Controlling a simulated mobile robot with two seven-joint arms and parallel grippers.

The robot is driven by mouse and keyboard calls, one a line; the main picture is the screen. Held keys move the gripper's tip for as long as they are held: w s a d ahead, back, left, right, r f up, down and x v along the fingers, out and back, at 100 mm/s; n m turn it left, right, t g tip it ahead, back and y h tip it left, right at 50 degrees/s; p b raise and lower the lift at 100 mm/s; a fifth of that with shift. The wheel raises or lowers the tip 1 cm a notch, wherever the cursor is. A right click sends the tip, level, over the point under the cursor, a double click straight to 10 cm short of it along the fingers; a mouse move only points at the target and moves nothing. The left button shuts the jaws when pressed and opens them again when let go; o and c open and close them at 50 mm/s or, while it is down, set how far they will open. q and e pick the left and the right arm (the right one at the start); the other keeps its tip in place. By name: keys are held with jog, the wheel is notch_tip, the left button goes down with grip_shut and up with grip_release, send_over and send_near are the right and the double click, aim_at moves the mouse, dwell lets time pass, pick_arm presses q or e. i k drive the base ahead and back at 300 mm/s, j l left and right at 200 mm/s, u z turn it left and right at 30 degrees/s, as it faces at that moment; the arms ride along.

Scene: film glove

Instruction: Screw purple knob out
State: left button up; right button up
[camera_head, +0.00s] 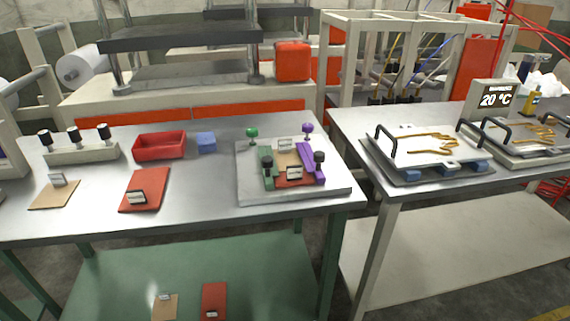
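The purple knob (308,129) sits on a post at the back right corner of a light grey plate (240,181) on the left table. A green knob (252,132) stands at the back left of the plate. Between the bars lie a tan piece and a red piece with small labels. Neither of my grippers shows in the head view.
A red tray (159,146), blue block (207,142), red card (143,190), tan card (54,193) and a rack with black knobs (81,152) share the left table. The left table's front edge is clear.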

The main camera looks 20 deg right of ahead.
aim_at(308, 127)
jog(key=l, duration=0.75)
jog(key=i+l, duration=0.1)
jog(key=l, duration=0.6)
jog(key=l+u, duration=0.25)
jog(key=u, duration=0.15)
jog(key=l+u, duration=0.25)
jog(key=u, duration=0.2)
